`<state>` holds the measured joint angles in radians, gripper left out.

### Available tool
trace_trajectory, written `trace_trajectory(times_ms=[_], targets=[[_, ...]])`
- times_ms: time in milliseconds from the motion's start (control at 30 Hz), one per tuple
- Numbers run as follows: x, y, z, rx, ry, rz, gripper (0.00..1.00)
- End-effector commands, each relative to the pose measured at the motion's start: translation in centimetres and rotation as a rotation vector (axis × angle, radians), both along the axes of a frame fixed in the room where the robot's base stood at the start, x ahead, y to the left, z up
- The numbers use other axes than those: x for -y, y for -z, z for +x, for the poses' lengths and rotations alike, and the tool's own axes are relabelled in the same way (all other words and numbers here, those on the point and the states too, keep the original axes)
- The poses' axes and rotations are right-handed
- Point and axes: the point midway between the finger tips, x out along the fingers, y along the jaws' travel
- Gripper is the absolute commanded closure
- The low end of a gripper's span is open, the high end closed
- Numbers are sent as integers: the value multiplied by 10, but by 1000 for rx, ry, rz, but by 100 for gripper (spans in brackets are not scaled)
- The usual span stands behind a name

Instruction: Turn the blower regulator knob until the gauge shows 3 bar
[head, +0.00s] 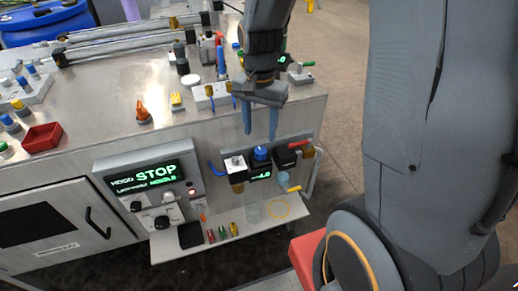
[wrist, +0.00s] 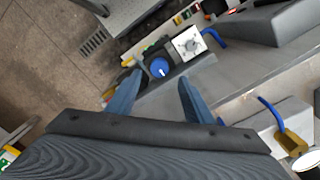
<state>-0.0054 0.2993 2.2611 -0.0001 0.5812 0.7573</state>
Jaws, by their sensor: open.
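The blower regulator knob (head: 260,153) is blue and sits on top of a dark regulator body on the front of the machine. The knob also shows in the wrist view (wrist: 160,67), with a white mark on its face. A small gauge display (head: 260,175) with green digits sits just below the knob; its reading is too small to tell for sure. My gripper (head: 260,120) is open and empty, fingers pointing down above the knob. In the wrist view the knob lies between and beyond the fingertips (wrist: 160,80), apart from them.
A square grey valve unit (head: 235,165) with a blue lever stands left of the knob, and a dark unit (head: 286,155) with brass fitting stands right. A control panel (head: 150,190) reads STOP. A shelf (head: 190,247) juts out below. The worktop (head: 110,95) carries several small parts and a red tray (head: 42,138).

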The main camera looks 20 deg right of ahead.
Motion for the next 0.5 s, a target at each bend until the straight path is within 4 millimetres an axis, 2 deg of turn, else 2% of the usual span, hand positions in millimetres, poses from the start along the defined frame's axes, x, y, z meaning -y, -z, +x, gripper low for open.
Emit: trace_trajectory(times_ms=[333,500], targets=[[0,47,-2,-4,0,0,53],[0,64,-2,-3,0,0,53]])
